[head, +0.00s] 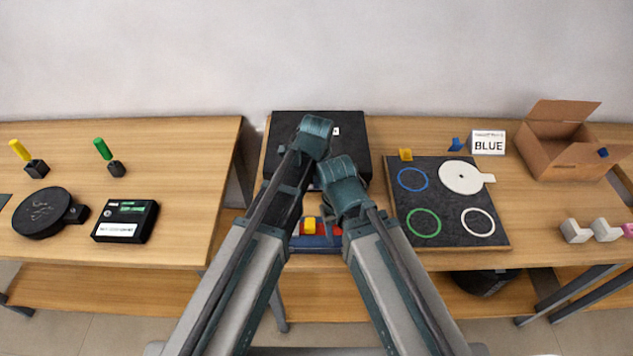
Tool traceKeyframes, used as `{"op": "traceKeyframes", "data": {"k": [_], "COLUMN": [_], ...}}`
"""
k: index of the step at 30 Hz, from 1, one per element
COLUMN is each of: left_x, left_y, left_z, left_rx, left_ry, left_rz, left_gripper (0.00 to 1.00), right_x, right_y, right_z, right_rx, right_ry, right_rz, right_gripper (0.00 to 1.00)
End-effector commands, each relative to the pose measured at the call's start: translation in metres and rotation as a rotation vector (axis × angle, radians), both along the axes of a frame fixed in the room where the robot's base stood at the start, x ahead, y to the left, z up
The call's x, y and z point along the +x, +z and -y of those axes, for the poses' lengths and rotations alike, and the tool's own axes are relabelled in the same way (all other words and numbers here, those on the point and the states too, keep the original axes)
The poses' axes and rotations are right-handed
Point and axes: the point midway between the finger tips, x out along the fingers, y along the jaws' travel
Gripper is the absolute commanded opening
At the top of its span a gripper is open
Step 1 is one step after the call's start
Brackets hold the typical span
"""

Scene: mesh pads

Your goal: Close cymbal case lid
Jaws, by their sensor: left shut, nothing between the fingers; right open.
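A flat black case (349,135) lies at the back of the middle table, against the wall side. It has a small white mark, and the raised joints of my two arms cover much of its middle and front. I cannot tell how far its lid is open. My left arm reaches over the case's left part and my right arm over its front edge. The fingers of both grippers are hidden behind my own arm links, so any contact with the case does not show.
A yellow block (309,225) sits on a blue and red item before the case. Right of it lies a dark board (450,213) with coloured rings and a white disc (460,177). An open cardboard box (562,150) stands far right. A round black pad (42,212) lies on the left table.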

Motion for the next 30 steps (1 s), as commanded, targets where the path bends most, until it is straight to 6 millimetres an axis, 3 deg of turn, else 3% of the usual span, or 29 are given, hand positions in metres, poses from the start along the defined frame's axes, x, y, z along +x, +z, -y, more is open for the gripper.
{"op": "traceKeyframes", "data": {"k": [1, 14, 20, 30], "left_x": [-0.012, -0.016, -0.02, -0.025], "left_y": [-0.009, -0.005, 0.016, 0.068], "left_z": [0.0, 0.001, 0.001, 0.0], "left_rx": [-0.003, -0.004, -0.005, -0.002], "left_ry": [0.0, -0.003, -0.003, -0.001], "left_rz": [-0.037, -0.035, -0.027, 0.003], "left_gripper": [0.0, 0.0, 0.0, 0.0], "right_x": [0.0, 0.0, 0.0, -0.001], "right_y": [-0.007, -0.003, 0.017, 0.069], "right_z": [0.0, 0.0, 0.0, 0.0], "right_rx": [0.0, 0.0, 0.0, 0.0], "right_ry": [0.0, 0.0, 0.0, 0.001], "right_rz": [0.0, 0.0, 0.0, 0.0], "right_gripper": [0.58, 0.58, 0.58, 0.58]}}
